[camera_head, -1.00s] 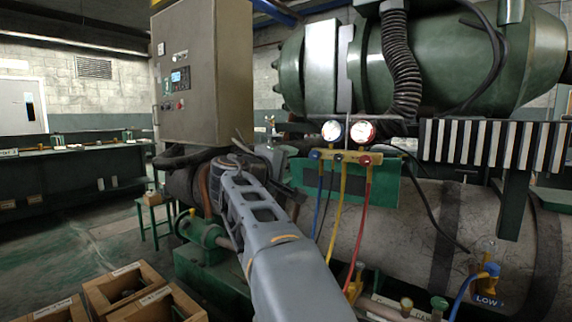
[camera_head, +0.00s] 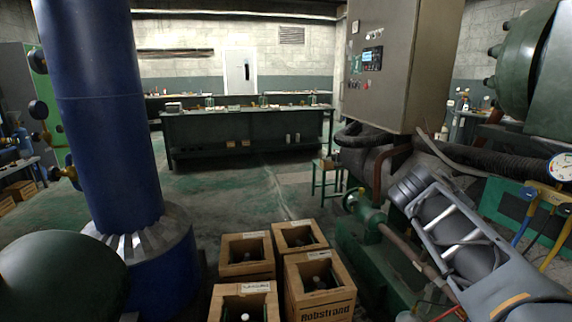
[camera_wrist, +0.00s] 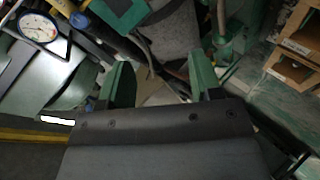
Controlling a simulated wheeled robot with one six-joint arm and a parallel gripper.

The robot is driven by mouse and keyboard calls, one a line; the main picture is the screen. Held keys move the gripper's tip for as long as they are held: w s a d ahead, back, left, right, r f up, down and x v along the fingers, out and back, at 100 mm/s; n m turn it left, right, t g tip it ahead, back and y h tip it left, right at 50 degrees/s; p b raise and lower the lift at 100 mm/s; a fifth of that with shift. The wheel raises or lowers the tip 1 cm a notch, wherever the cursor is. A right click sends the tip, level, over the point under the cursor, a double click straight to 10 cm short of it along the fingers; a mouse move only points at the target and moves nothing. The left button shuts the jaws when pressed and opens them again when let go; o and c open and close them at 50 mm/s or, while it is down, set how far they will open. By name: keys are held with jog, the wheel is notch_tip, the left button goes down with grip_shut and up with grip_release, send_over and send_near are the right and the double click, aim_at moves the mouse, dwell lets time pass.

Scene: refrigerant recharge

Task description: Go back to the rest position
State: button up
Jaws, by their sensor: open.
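My gripper (camera_wrist: 160,82) shows in the wrist view with its two green fingers apart and nothing between them. Behind the fingers are blurred machine parts and hoses. In the head view my grey arm reaches in from the lower right corner, beside the green machinery; the gripper's fingers cannot be made out there. A pressure gauge (camera_wrist: 38,27) shows at the upper left of the wrist view, apart from the fingers. A gauge (camera_head: 561,167) on a yellow manifold (camera_head: 548,194) also shows at the right edge of the head view.
A grey control cabinet (camera_head: 383,70) stands above the machinery. Several wooden crates (camera_head: 318,302) stand on the floor at the bottom middle. A blue column (camera_head: 100,110) rises at the left. A long workbench (camera_head: 245,132) is at the back. Open floor lies between crates and bench.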

jog(key=s+a+g+y+p, duration=0.1)
jog(key=s+a+y+p, duration=0.4)
jog(key=a+p, duration=0.3)
jog(key=s+a+r+m+g+y+p, duration=0.1)
jog(key=s+a+y+p, duration=0.4)
jog(key=a+p, duration=0.4)
jog(key=shift+s+a+r+p, duration=0.2)
jog(key=shift+s+p, duration=0.6)
jog(key=shift+p, duration=0.3)
